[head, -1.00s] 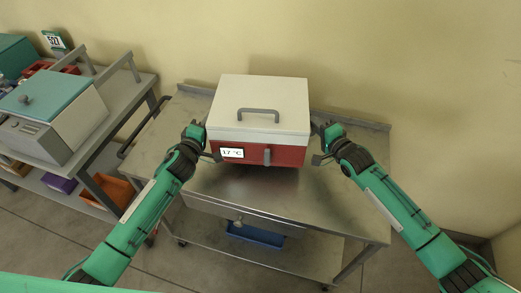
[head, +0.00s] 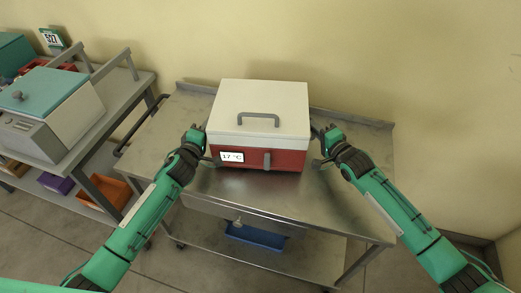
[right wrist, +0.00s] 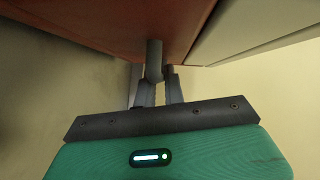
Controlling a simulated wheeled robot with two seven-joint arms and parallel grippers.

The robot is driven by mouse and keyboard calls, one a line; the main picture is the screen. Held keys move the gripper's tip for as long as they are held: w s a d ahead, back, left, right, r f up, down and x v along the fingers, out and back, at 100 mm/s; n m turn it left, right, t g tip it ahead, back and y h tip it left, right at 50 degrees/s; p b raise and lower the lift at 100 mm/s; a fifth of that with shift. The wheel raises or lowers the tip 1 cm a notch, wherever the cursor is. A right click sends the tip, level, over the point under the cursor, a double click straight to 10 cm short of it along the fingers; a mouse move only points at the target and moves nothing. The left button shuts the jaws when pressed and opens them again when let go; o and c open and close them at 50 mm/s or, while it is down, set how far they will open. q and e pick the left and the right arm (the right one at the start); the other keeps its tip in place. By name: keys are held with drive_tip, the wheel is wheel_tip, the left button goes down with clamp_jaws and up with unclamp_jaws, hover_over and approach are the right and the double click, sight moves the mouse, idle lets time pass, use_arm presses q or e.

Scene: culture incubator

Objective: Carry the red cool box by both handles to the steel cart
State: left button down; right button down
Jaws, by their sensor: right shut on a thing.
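The red cool box (head: 288,160) has a white lid (head: 260,97) with a grey bar handle and a 17 °C display on its front. It is level over the steel cart (head: 345,205); I cannot tell whether its base touches the top. My right gripper (head: 322,150) is at the box's right side, shut on a grey side handle (right wrist: 154,60), which shows between the fingers in the right wrist view. My left gripper (head: 208,150) is at the left side, where the other handle is hidden. Its fingers are too obscured to tell if they are shut.
A grey bench (head: 128,88) with a teal-lidded device (head: 62,95) stands at the left, close to the cart. A blue bin (head: 257,236) is on the cart's lower shelf. The wall is right behind the cart. The cart top is bare on both sides of the box.

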use_arm(q)
drive_tip(key=shift+f+b, duration=0.65)
drive_tip(key=shift+f, duration=0.05)
use_arm(e)
drive_tip(key=shift+w+d+f, duration=0.1)
drive_tip(key=shift+f, duration=0.55)
use_arm(q)
drive_tip(key=c, duration=1.5)
unclamp_jaws()
use_arm(e)
drive_tip(key=c, duration=1.5)
unclamp_jaws()
use_arm(q)
drive_tip(key=shift+s, duration=0.1)
drive_tip(key=shift+s, duration=0.1)
drive_tip(key=shift+s+a, duration=0.1)
drive_tip(key=shift+s, duration=0.25)
drive_tip(key=v, duration=1.1)
use_arm(e)
drive_tip(key=v, duration=1.2)
drive_tip(key=shift+f, duration=0.1)
